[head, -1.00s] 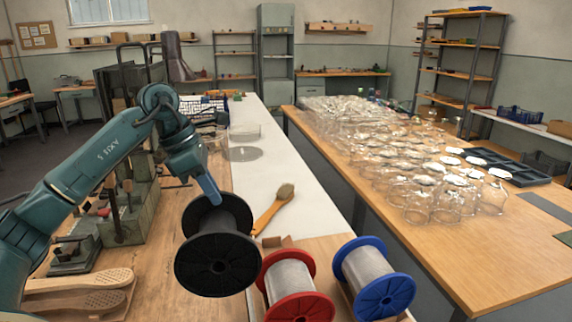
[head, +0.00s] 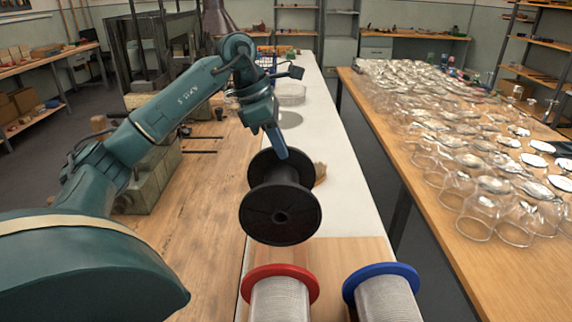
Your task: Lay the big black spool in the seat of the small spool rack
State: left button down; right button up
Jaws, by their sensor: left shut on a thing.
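The big black spool (head: 262,222) hangs in the middle of the head view, tilted, with its near flange facing me. My left gripper (head: 282,152) is shut on it at its upper side; the spool hides the exact grip. A red-flanged spool (head: 280,300) and a blue-flanged spool (head: 386,298), both wound with pale grey strand, show at the bottom edge, partly cut off. I cannot make out the rack's seat; a light wooden surface (head: 345,250) shows behind these two spools. My right gripper is not in view.
A white strip of worktop (head: 345,200) runs away to the right of the black spool. A bench (head: 490,262) crowded with clear glass vessels (head: 478,210) stands at right, across a gap. A tan object shows partly behind the black spool.

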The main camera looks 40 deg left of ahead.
aim_at(278, 161)
pick_arm(q)
jog(key=shift+s+f+b, duration=0.3)
jog(key=shift+f+b, duration=0.2)
jog(key=shift+f, duration=0.7)
jog(key=shift+w+f+b, duration=0.1)
jog(key=shift+f+b, duration=0.75)
jog(key=shift+f, duration=0.05)
notch_tip(278, 161, down, 3)
jog(key=b, duration=0.2)
jog(key=shift+r+b, duration=0.1)
jog(key=shift+b, duration=0.25)
jog(key=shift+f+b, duration=0.35)
jog(key=shift+b, duration=0.05)
jog(key=shift+f+b, duration=0.6)
jog(key=shift+f, duration=0.1)
jog(key=shift+f+b, duration=0.5)
jog(key=shift+f, duration=0.65)
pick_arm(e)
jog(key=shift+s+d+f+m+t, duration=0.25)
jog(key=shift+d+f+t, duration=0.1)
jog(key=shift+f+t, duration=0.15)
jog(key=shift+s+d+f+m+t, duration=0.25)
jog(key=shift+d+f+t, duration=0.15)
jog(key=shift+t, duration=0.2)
